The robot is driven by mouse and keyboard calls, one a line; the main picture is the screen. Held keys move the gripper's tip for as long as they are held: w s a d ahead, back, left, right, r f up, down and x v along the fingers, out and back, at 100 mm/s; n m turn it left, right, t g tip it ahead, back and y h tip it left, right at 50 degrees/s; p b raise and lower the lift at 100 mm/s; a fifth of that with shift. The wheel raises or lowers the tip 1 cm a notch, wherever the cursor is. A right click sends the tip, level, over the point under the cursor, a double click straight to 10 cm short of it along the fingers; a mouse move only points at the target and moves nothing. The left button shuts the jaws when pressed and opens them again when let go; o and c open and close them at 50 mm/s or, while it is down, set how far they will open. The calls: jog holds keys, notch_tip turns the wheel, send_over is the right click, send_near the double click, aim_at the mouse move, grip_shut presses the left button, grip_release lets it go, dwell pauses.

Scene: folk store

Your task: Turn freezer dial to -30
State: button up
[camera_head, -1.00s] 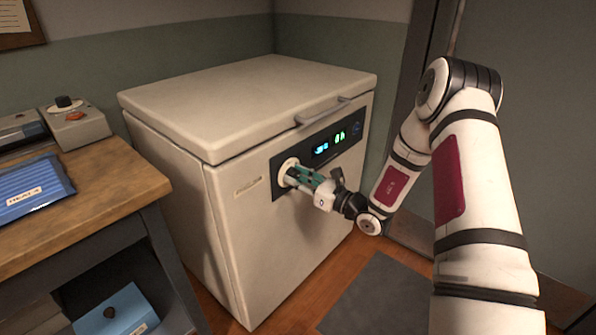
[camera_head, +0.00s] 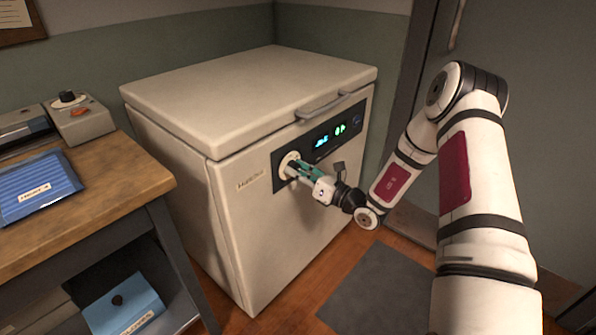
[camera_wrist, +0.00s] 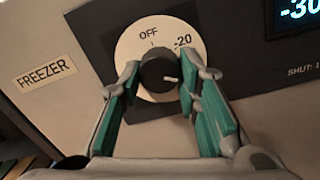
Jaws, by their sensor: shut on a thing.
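The freezer (camera_head: 270,250) is a cream chest with its lid closed. On its dark front panel is a round cream dial (camera_head: 287,160), marked OFF at the top and -20 at upper right in the wrist view (camera_wrist: 135,45). Its black knob (camera_wrist: 158,72) has a white pointer line pointing right and slightly down, past the -20 mark. My gripper (camera_wrist: 160,76) is shut on the knob, one teal-padded finger on each side. In the head view my gripper (camera_head: 295,168) hides part of the dial. The lower dial markings are hidden or cannot be read.
A lit display (camera_wrist: 298,10) right of the dial reads -30, cut off at the frame edge. A FREEZER label (camera_wrist: 46,71) is left of the dial. A wooden table (camera_head: 100,190) with a blue package stands at left. A grey mat (camera_head: 375,290) lies on the floor.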

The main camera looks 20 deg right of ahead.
jog(key=o, duration=1.1)
jog(key=shift+o, duration=0.2)
jog(key=v, duration=1.2)
jog(key=shift+f, duration=0.1)
